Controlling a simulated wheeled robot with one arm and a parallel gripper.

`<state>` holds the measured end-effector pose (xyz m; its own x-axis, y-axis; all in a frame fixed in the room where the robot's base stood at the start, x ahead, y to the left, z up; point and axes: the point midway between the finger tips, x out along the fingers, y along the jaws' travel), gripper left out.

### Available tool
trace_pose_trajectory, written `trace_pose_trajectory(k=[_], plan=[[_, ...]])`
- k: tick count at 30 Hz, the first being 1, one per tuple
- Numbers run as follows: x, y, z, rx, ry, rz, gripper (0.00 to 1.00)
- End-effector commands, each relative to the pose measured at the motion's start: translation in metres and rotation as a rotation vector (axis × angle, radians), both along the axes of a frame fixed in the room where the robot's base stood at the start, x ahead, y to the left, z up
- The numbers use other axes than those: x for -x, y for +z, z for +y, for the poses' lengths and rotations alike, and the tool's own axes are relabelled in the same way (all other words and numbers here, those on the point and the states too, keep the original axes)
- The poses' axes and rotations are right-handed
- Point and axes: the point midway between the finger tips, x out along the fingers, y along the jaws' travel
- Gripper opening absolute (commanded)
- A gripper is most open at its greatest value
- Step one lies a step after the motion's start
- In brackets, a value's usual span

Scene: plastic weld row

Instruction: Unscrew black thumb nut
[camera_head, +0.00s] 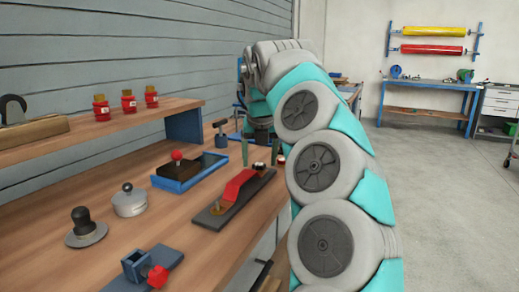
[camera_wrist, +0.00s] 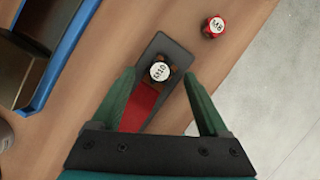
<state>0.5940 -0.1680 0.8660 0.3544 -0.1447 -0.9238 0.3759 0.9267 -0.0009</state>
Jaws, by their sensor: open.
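The black thumb nut (camera_wrist: 159,72) has a white top marked M10. It sits at the far end of a dark base plate (camera_wrist: 176,48), by the end of a red bar (camera_wrist: 139,108). In the head view the plate (camera_head: 211,217) and red bar (camera_head: 238,187) lie on the bench, and the nut (camera_head: 260,167) is partly between my fingers. My gripper (camera_wrist: 159,76) is open, pointing down over the plate, with one green finger on each side of the nut. The fingers look apart from it; their exact height is unclear. My gripper also shows in the head view (camera_head: 260,158).
A red nut marked M8 (camera_wrist: 215,26) stands on the bench right of the plate. A blue tray (camera_head: 200,178) with a dark block is to the left. A round metal pot (camera_head: 130,203), a black-knobbed disc (camera_head: 85,232) and a blue clamp (camera_head: 143,270) stand nearer. Bare wood lies between.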

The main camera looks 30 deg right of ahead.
Motion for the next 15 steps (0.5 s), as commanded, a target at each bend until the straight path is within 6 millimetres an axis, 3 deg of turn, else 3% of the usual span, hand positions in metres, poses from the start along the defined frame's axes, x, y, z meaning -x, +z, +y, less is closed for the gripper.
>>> trace_pose_trajectory(k=[4, 13, 15], plan=[[-0.0036, -0.0101, -0.0014, 0.000, 0.000, 0.001, 0.78], [-0.0049, -0.0123, -0.0012, -0.001, 0.000, 0.000, 0.78], [-0.0048, -0.0122, -0.0013, -0.001, 0.000, 0.000, 0.72]])
